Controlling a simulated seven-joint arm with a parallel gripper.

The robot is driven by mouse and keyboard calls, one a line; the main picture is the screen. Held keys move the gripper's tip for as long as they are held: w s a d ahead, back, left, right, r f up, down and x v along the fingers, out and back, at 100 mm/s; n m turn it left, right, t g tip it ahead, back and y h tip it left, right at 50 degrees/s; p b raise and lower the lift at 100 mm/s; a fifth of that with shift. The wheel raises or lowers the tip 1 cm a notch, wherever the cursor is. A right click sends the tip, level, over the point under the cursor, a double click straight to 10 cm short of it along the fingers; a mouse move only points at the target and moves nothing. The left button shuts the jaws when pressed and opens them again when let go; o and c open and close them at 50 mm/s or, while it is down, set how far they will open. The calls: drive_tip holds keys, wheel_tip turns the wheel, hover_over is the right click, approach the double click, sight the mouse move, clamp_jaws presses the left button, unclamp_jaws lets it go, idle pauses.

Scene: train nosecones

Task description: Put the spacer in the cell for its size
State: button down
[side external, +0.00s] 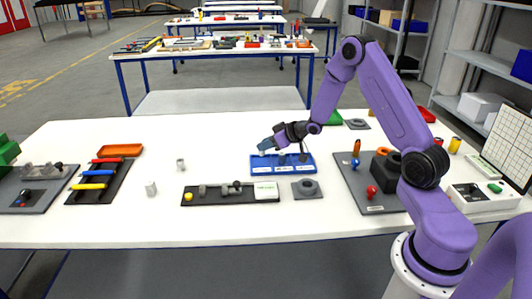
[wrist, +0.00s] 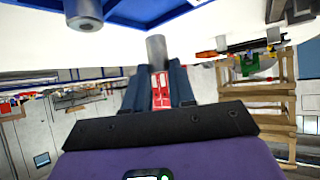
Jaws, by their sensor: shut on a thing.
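My gripper (side external: 266,144) is just above the blue tray (side external: 284,170), its dark fingers pointing left and tilted down. In the wrist view the fingers (wrist: 158,88) are shut on a grey cylindrical spacer (wrist: 156,50), gripped near one end. The blue tray's edge (wrist: 160,14) shows at the top of that view, close to the spacer; I cannot tell whether they touch. Another grey cylinder (wrist: 84,12) stands at the tray. White labels run along the tray's front. The cell bottoms are hidden.
Two small grey cylinders, one farther back (side external: 180,165) and one nearer (side external: 151,188), stand left on the white table. A black holder (side external: 215,195) and a grey block (side external: 307,188) are in front of the tray. A dark board (side external: 375,200) lies right. Free table lies behind and left.

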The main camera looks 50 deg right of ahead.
drive_tip(key=shift+w+f, duration=0.2)
drive_tip(key=shift+f, duration=0.15)
drive_tip(key=shift+d+f, duration=0.1)
drive_tip(key=shift+f, duration=1.35)
drive_tip(key=shift+f, duration=0.15)
drive_tip(key=c, duration=0.9)
unclamp_jaws()
drive_tip(key=shift+c, duration=0.2)
